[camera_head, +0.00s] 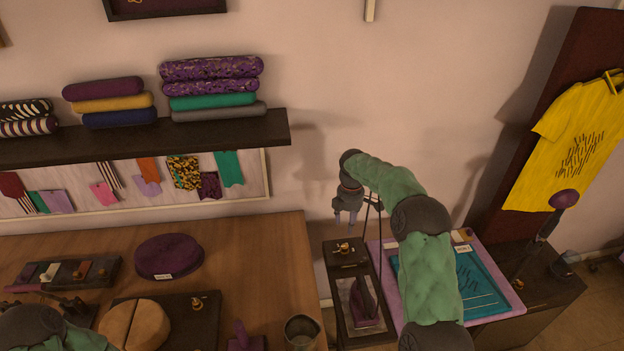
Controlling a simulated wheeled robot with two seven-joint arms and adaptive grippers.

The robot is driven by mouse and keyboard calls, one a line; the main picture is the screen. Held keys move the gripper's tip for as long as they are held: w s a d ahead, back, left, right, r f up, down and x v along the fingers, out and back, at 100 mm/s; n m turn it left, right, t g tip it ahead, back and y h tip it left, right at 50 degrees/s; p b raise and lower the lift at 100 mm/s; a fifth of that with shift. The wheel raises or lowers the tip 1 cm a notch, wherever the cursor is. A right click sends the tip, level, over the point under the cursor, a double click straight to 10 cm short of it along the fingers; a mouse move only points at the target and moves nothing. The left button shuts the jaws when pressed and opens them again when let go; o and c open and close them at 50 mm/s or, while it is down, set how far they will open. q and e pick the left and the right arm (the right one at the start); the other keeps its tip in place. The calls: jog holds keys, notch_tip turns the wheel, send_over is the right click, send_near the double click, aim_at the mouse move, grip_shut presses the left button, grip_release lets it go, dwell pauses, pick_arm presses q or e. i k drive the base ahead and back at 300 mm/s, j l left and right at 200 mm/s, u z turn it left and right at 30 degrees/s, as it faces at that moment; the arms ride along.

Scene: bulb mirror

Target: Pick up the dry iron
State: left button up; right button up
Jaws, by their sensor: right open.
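The dry iron appears to be the dark purple, pointed object (364,300) on a narrow dark stand (345,258), right of the wooden table. Its lower end is near my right forearm, and its exact outline is hard to make out. My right gripper (346,221) hangs fingers down above the back of the stand, up and left of the iron. It is open, empty and apart from the iron. My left gripper (62,304) is low at the left, over the table near a dark tray; its fingers are too dark to read.
The wooden table (255,245) holds a round purple cushion (168,257), a tan round block (135,325) and a metal cup (301,331). A dark shelf (200,135) with rolled fabrics is on the wall.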

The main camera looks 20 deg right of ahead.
aim_at(361, 306)
jog(key=k, duration=1)
